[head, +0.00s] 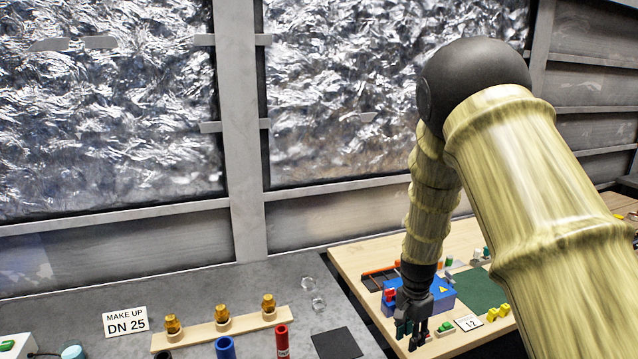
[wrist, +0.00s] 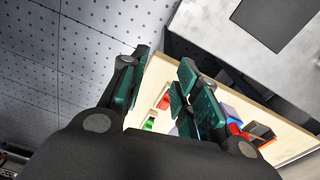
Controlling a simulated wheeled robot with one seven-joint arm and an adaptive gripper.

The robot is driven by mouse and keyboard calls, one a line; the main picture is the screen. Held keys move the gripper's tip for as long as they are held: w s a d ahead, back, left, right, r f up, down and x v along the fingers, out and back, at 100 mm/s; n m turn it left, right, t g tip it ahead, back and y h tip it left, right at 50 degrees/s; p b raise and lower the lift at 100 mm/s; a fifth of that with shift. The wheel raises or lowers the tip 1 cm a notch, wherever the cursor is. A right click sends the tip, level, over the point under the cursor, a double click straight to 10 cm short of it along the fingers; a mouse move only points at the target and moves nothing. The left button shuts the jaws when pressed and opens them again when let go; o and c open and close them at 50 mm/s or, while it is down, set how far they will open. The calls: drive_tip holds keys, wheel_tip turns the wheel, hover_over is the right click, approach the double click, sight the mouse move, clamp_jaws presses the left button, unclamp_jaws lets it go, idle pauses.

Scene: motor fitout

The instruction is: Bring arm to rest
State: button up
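My arm reaches across the right side of the head view and hangs down over the wooden table (head: 362,262). My gripper (head: 411,335) is at its end, pointing down near the table's front left edge, in front of a blue box (head: 438,297). In the wrist view my gripper (wrist: 165,60) has its green-padded fingers spread apart, with nothing seen held between them. Small red, white and green pieces show beyond the gap, on the table. The exact height of the fingertips above the table cannot be told.
A grey bench at left holds a wooden rack (head: 200,334) with brass fittings, blue (head: 226,348) and red (head: 282,342) cylinders and a "MAKE UP DN 25" sign (head: 125,321). A green mat (head: 480,290), a "12" card (head: 468,323) and yellow pieces (head: 497,313) lie right of my gripper.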

drive_tip(key=s+d+f+n+b, duration=0.15)
drive_tip(key=s+f+n, duration=0.35)
drive_tip(key=s+f, duration=1.5)
drive_tip(key=s+a+f+n, duration=0.1)
drive_tip(key=s+f+n, duration=0.2)
drive_tip(key=s, duration=0.8)
drive_tip(key=s+a+f+n+b, duration=0.1)
drive_tip(key=s+f+n, duration=0.2)
drive_tip(key=s, duration=0.9)
wheel_tip(320, 180, down, 2)
drive_tip(key=shift+a+f+n, duration=0.2)
drive_tip(key=shift+a+n, duration=0.05)
drive_tip(key=shift+n, duration=0.05)
